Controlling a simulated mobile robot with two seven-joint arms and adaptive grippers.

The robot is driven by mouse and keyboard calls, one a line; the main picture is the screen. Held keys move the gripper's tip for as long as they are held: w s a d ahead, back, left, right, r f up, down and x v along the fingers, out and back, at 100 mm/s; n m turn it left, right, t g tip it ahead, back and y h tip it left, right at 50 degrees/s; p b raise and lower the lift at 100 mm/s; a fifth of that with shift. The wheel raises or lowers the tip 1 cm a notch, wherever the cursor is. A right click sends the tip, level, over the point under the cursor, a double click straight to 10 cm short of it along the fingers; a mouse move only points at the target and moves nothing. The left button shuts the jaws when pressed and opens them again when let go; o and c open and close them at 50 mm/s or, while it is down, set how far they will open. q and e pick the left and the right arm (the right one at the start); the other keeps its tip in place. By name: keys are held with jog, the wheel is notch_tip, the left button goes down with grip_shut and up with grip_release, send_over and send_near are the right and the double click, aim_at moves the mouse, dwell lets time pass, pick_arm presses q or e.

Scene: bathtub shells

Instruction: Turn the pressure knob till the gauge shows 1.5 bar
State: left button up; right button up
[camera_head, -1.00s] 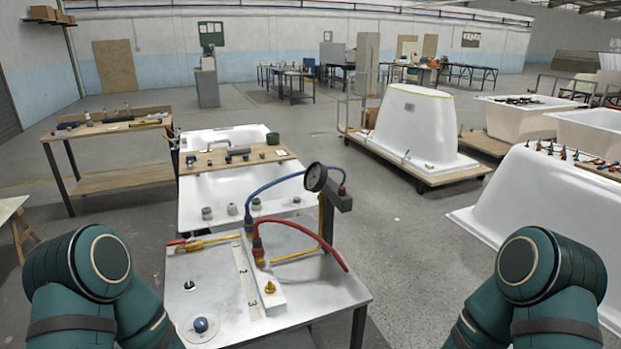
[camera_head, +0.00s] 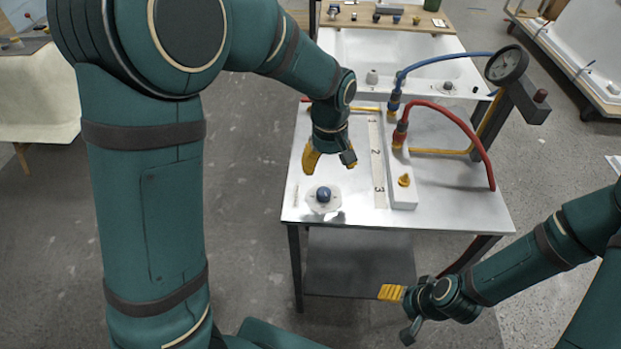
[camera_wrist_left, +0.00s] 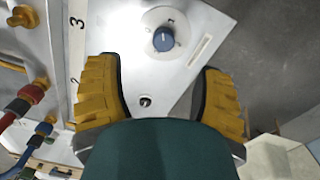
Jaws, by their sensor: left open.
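A blue knob (camera_head: 323,195) sits on a pale round plate at the bench's near left corner. In the left wrist view the knob (camera_wrist_left: 163,39) shows a white mark on top. The round gauge (camera_head: 507,65) stands on a dark post at the bench's right; its reading is too small to tell. My left gripper (camera_head: 329,160) is open and empty, over the bench just behind the knob. In the left wrist view its yellow fingers (camera_wrist_left: 160,75) are spread, with the knob beyond them. My right gripper (camera_head: 400,312) is open and empty, low in front of the bench.
The metal bench (camera_head: 455,205) carries a white block with a brass-coloured knob (camera_head: 404,180). A red hose (camera_head: 465,120) and a blue hose (camera_head: 440,62) arch over it. A white tub (camera_head: 375,55) stands behind. The floor left of the bench is clear.

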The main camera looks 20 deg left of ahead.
aim_at(324, 192)
pick_arm(q)
jog(key=shift+n, duration=0.3)
jog(key=f+b, duration=0.1)
jog(key=f, duration=0.3)
jog(key=f+b, duration=0.1)
jog(key=f, duration=0.2)
jog(key=f+b, duration=0.1)
jog(key=f, duration=0.3)
jog(key=shift+w+a+f, duration=0.2)
jog(key=shift+a+f, duration=0.1)
jog(key=shift+a, duration=0.1)
grip_shut()
